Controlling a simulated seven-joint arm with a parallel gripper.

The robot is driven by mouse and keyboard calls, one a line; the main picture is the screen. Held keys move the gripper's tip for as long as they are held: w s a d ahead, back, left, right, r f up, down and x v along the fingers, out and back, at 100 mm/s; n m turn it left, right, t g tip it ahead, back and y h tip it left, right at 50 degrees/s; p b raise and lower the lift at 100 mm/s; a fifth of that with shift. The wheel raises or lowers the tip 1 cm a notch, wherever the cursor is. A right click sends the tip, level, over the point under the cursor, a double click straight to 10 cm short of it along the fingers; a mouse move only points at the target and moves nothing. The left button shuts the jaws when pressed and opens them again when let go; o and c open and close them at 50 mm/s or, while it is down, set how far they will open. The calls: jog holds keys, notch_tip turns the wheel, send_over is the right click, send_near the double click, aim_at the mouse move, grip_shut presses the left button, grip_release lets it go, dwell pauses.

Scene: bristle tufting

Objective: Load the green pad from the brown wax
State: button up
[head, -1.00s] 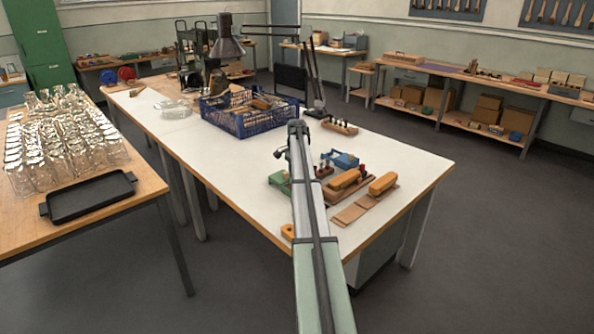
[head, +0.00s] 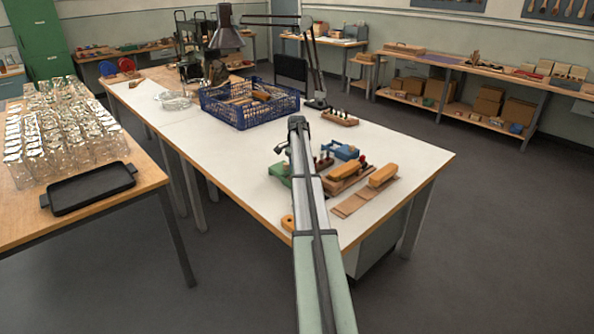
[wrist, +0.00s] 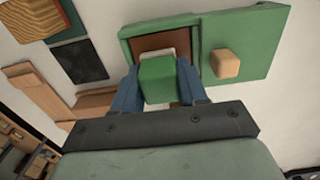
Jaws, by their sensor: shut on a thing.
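In the wrist view my gripper (wrist: 157,72) has its blue fingers shut on a green block, the green pad (wrist: 158,80). The pad is over the front part of an open green box, and its underside is hidden. The brown wax (wrist: 148,43) shows inside the box's green rim (wrist: 128,48), just beyond the pad. I cannot tell whether the pad touches the wax. In the head view the green box (head: 279,171) is partly behind my arm, and my gripper is hidden there.
A wooden knob (wrist: 224,63) stands on the green panel right of the wax. Wooden pieces and a dark square (wrist: 80,61) lie to the left. In the head view a blue crate (head: 245,116) stands farther back, and the table's front right (head: 415,155) is clear.

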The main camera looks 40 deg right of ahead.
jog(key=shift+f, duration=0.5)
dwell(1.1)
jog(key=shift+r, duration=0.15)
jog(key=shift+r, duration=3.4)
